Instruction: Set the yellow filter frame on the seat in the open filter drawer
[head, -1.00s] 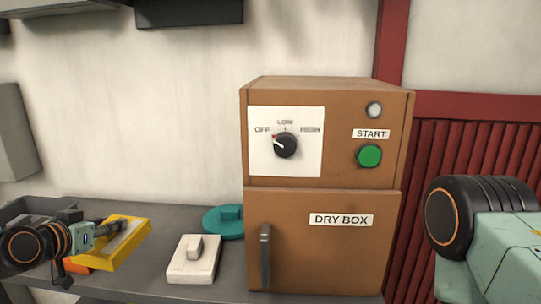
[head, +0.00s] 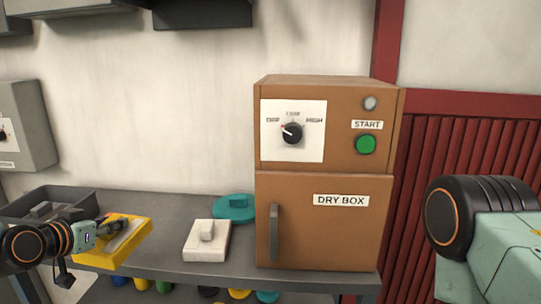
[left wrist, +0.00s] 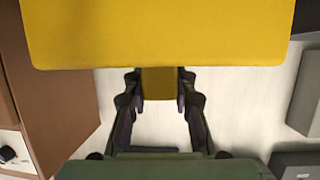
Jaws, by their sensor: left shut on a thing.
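In the left wrist view the frame (left wrist: 158,35) fills the top as a broad yellow plate. Its yellow tab (left wrist: 158,84) sits between the fingers of my left gripper (left wrist: 160,95). In the head view the frame shows in front of the shelf's left part; I cannot tell its height above it. I see no open filter drawer. My right gripper is out of view.
A brown dry box (head: 325,235), its door shut, stands on the grey shelf (head: 190,268). Left of it are a white block (head: 206,246) and a teal round lid (head: 234,213). A dark grey tray (head: 75,193) is at far left. Coloured items (head: 140,284) sit below the shelf.

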